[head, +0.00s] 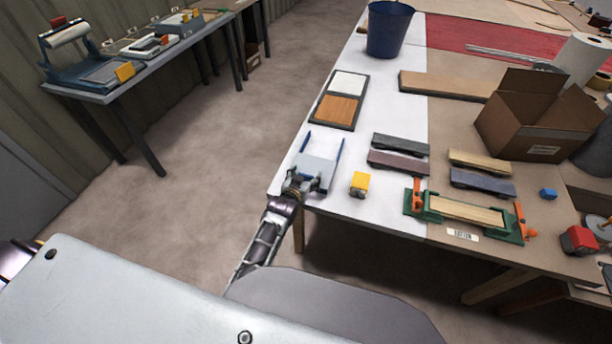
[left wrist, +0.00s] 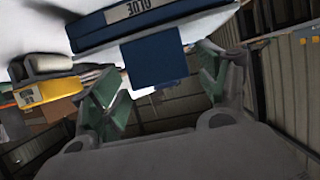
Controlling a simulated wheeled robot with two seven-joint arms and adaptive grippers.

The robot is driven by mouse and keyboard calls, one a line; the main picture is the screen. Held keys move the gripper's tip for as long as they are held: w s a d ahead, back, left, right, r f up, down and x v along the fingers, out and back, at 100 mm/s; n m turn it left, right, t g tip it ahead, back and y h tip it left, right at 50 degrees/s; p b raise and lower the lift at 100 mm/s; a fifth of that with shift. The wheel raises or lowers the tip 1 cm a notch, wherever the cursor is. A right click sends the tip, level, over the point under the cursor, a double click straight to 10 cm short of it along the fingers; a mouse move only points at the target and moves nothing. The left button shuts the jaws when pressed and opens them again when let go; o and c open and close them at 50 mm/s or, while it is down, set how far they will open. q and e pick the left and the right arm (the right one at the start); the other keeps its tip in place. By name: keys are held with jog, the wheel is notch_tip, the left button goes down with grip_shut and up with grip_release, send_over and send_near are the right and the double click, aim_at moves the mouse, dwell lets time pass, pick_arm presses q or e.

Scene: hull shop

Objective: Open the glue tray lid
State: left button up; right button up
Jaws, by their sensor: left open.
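The glue tray (head: 315,172) is on the white front-left corner of the table in the head view. Its top is a pale grey panel with two blue bars standing up behind it. In the left wrist view its blue front (left wrist: 145,22) carries a GLUE label, and a blue tab (left wrist: 153,60) sticks out from it. My left gripper (head: 298,186) is at the tray's near edge. In the left wrist view, its green-padded fingers (left wrist: 158,88) are open on either side of the tab, with gaps showing. Whether the lid is raised cannot be told. My right gripper is not in view.
A yellow block-like object (head: 359,184) stands just right of the tray. Dark blocks (head: 400,145) and a green clamp fixture (head: 463,212) lie farther right. A two-panel tray (head: 340,98) lies behind. Open floor lies left of the table.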

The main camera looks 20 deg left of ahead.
pick_arm(q)
jog(key=shift+w+f, duration=0.1)
jog(key=shift+w, duration=0.2)
jog(key=shift+w, duration=0.1)
jog(key=c, duration=1.5)
